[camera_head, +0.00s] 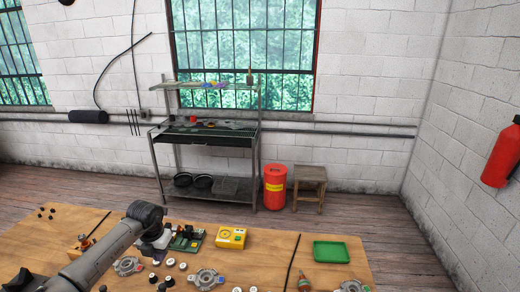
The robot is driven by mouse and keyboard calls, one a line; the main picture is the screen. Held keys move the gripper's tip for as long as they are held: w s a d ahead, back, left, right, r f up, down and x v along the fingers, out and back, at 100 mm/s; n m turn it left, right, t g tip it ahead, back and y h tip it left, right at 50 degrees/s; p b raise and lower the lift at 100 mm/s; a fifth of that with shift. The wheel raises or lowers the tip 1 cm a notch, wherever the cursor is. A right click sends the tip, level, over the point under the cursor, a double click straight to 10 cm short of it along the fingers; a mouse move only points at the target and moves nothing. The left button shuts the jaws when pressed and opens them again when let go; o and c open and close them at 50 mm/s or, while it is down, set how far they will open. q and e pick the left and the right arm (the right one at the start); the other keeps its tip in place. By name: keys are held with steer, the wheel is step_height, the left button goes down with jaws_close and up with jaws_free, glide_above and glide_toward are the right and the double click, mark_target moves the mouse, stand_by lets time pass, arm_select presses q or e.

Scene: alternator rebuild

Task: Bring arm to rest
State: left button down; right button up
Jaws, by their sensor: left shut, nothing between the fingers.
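My left arm reaches in from the lower left over the wooden workbench (270,246). My left gripper (157,255) hangs below the dark wrist, above the bench's left-middle part. It is shut with nothing in it; its tips are small and partly hard to make out. A green board with parts (188,240) lies just right of the gripper. A yellow box (231,238) stands further right. My right gripper does not show.
Grey metal alternator housings (207,279) and several small round parts lie along the bench's front. A metal shelf (207,141), red drum (275,187) and stool (310,181) stand behind.

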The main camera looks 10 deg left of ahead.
arm_select(q)
steer(key=w+d+r+t+h, duration=0.7)
steer(key=w+d+r+t, duration=0.4)
steer(key=w+r, duration=0.1)
steer(key=s+d+r+n+t+y, duration=0.1)
steer(key=s+r+n+t+y, duration=0.15)
steer(key=r+n+t, duration=0.5)
steer(key=s+d+r+n+t+y, duration=0.2)
steer(key=s+r+n, duration=0.15)
steer(key=r, duration=0.65)
steer(key=s+d+r+n+t+y, duration=0.1)
steer(key=s+r+n+t+y, duration=0.1)
steer(key=r+n+t, duration=0.5)
steer(key=s+f+n+g, duration=0.8)
steer(key=s+f+g, duration=0.4)
steer(key=s+f, duration=1.35)
steer(key=s+f+n+g, duration=0.8)
steer(key=s+f+g, duration=0.5)
steer(key=s+f, duration=1.25)
step_height(320, 180, up, 19)
steer(key=p, duration=1.9)
steer(key=shift+w, duration=0.35)
